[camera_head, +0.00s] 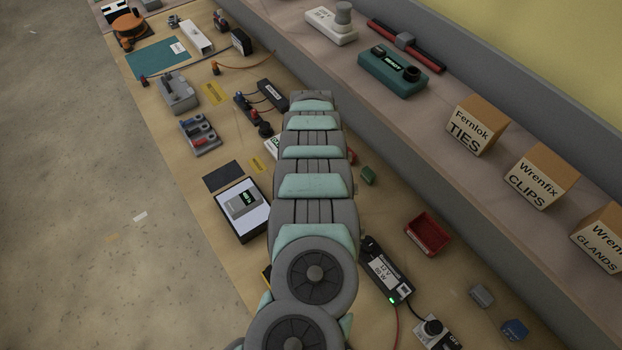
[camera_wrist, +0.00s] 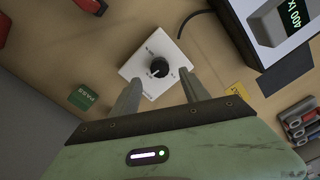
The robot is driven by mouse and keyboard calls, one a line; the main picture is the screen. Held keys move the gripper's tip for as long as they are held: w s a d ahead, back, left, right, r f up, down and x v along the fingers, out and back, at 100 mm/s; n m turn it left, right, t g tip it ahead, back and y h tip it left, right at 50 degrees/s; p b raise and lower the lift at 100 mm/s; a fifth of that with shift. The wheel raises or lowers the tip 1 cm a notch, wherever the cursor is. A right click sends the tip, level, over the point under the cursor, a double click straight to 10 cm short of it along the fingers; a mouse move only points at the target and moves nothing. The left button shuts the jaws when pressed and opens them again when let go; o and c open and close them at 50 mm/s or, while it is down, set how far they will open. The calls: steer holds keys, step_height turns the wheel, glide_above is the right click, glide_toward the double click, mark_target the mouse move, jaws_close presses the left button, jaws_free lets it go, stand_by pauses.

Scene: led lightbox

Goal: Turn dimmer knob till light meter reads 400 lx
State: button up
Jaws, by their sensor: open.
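The black dimmer knob (camera_wrist: 159,68) sits on a white square plate (camera_wrist: 150,48) with dial markings in the wrist view. My gripper (camera_wrist: 160,77) is open, with one finger to each side of the plate's near half. The fingers stand apart from the knob, and nothing is held. The light meter (camera_wrist: 272,22) lies at the upper right of the wrist view, and its green display appears to read 400 lx. In the head view the meter (camera_head: 244,202) rests on the bright panel (camera_head: 254,222); its digits are too small to read. My arm hides the knob and gripper there.
A green block (camera_wrist: 83,97) lies left of the plate, and a black cable (camera_wrist: 195,22) runs behind it. A dark pad (camera_wrist: 286,72) and a yellow label (camera_wrist: 236,89) lie to the right. A red bin (camera_head: 428,232) stands right of my arm.

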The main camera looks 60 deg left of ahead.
step_height(320, 180, up, 6)
steer(key=shift+f, duration=0.25)
stand_by(0.6)
